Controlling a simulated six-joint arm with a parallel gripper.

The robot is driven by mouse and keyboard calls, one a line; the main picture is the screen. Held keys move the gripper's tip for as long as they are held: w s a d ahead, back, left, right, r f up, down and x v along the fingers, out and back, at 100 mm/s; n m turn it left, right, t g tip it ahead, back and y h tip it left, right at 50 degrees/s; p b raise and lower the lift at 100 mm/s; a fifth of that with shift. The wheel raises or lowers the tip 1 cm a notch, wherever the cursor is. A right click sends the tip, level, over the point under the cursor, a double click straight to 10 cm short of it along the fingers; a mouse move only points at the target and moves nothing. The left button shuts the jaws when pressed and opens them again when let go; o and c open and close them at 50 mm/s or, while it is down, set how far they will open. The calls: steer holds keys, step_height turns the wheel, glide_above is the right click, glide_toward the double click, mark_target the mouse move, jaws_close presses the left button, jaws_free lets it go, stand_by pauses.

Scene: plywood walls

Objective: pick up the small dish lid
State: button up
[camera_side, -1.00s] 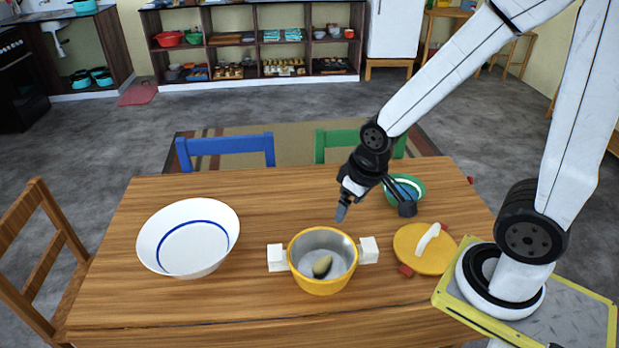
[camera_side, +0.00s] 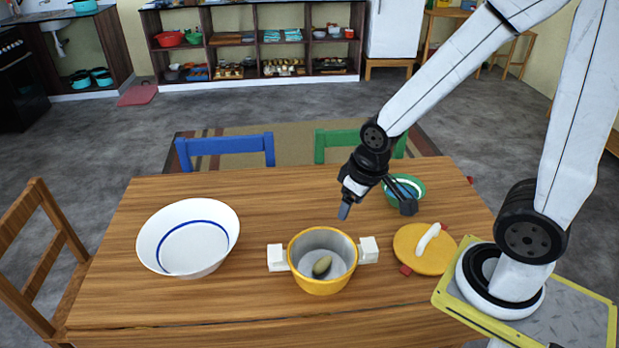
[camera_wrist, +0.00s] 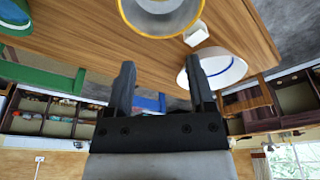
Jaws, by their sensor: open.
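A round yellow lid (camera_side: 420,255) with a white bar handle (camera_side: 428,238) lies on the table at the right in the side view, right of the pot. It rests partly over a small red thing. I cannot make the lid out in the wrist view. My gripper (camera_side: 376,209) is open and empty, above the table behind the pot and lid, apart from both. Its fingers also show spread in the wrist view (camera_wrist: 161,85), with nothing between them but background.
A yellow pot (camera_side: 322,285) with white handles holds a greenish egg-shaped thing (camera_side: 322,266). A white bowl (camera_side: 188,232) stands at the left. A green-rimmed bowl (camera_side: 418,185) is behind my gripper, partly hidden. The table between the white bowl and pot is clear.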

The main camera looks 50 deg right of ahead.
steer(key=s+d+f+n+g+h, duration=0.1)
steer(key=d+f+n, duration=0.25)
steer(key=d, duration=0.25)
steer(key=s+d+f+n+g, duration=0.1)
steer(key=s+d+f+n, duration=0.15)
steer(key=d+n, duration=0.35)
steer(key=n+g, duration=0.2)
steer(key=n, duration=0.6)
glide_above(430, 231)
steer(key=a, duration=0.1)
steer(key=shift+w+f, duration=0.15)
steer(key=shift+f, duration=1.75)
steer(key=shift+w+f, duration=0.1)
steer(key=shift+f, duration=1.75)
steer(key=shift+f+m, duration=0.1)
steer(key=shift+m, duration=0.15)
steer(key=shift+s+d+f, duration=0.1)
steer(key=shift+s+f, duration=0.1)
steer(key=shift+f, duration=0.95)
steer(key=shift+f, duration=0.15)
steer(key=shift+s+d+f, duration=0.1)
steer(key=shift+d+f, duration=0.1)
steer(key=shift+f, duration=1)
steer(key=shift+s+d+f, duration=0.1)
steer(key=shift+d+f, duration=0.05)
steer(key=shift+f, duration=1.05)
